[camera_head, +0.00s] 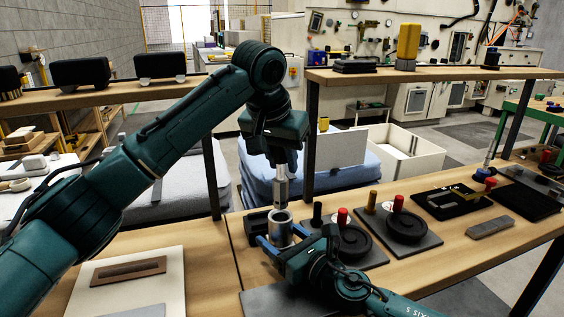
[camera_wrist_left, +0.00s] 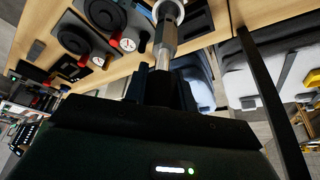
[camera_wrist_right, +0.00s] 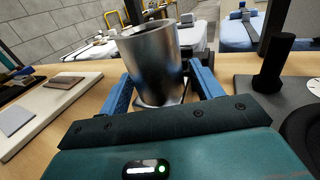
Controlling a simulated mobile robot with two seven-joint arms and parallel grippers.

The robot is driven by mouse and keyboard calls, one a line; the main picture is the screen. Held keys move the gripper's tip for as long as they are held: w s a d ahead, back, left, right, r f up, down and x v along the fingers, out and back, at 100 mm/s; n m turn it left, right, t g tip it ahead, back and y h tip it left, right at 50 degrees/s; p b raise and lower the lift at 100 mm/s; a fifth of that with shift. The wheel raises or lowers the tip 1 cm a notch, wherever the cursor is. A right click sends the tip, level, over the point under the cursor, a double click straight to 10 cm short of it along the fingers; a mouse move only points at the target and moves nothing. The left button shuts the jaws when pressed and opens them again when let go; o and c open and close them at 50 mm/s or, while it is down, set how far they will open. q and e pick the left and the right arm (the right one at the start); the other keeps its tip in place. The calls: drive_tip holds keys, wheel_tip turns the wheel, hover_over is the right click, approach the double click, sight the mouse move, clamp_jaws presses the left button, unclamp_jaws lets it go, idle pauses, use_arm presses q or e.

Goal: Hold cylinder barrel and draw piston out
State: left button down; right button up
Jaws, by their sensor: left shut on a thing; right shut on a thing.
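The metal cylinder barrel (camera_head: 280,231) stands upright on the wooden bench, and its grey wall fills the middle of the right wrist view (camera_wrist_right: 157,70). My right gripper (camera_head: 279,241) is shut on it, with blue fingers on either side. The silver piston (camera_head: 282,190) hangs upright above the barrel mouth. My left gripper (camera_head: 284,170) points down and is shut on the piston's thin rod, which shows in the left wrist view (camera_wrist_left: 163,58). In the right wrist view no rod rises from the barrel's rim. The gap between piston and barrel is hard to judge.
Dark plates with round black coils (camera_head: 351,240) and red knobs stand right of the barrel. A black tray (camera_head: 452,202) and a grey block (camera_head: 490,227) lie farther right. A pale board (camera_head: 130,281) lies at left. A shelf (camera_head: 432,75) runs behind.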

drive_tip(key=o, duration=1.3)
